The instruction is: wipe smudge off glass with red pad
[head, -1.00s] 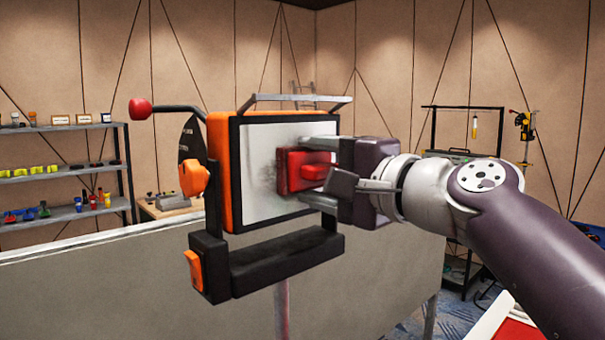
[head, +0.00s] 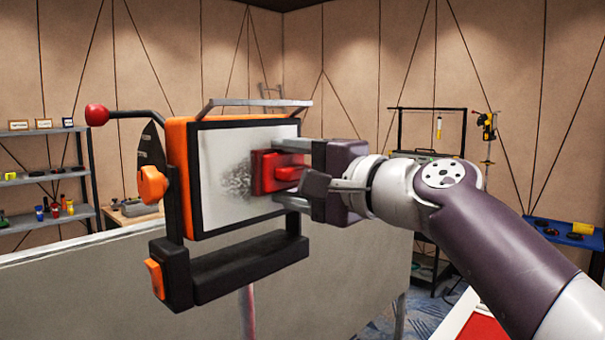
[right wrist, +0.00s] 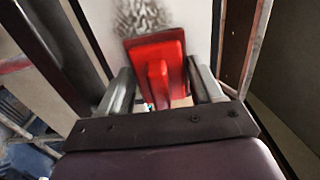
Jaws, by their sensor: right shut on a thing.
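The glass (head: 215,205) is a pale panel in a black frame with an orange housing, in the middle of the head view. A grey speckled smudge (head: 236,180) is on it, just left of the red pad (head: 264,172). In the right wrist view the smudge (right wrist: 143,14) shows beyond the top edge of the pad (right wrist: 157,52). My right gripper (head: 300,172) is shut on the pad's handle and holds the pad at the right part of the glass. I cannot tell whether the pad touches the glass. My left gripper is not in view.
A black bar (head: 245,268) runs below the glass, and a lever with a red knob (head: 97,115) sticks out at upper left. A grey panel (head: 330,290) stands behind. Shelves (head: 45,180) are at the far left. A blue table (head: 565,232) is at the far right.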

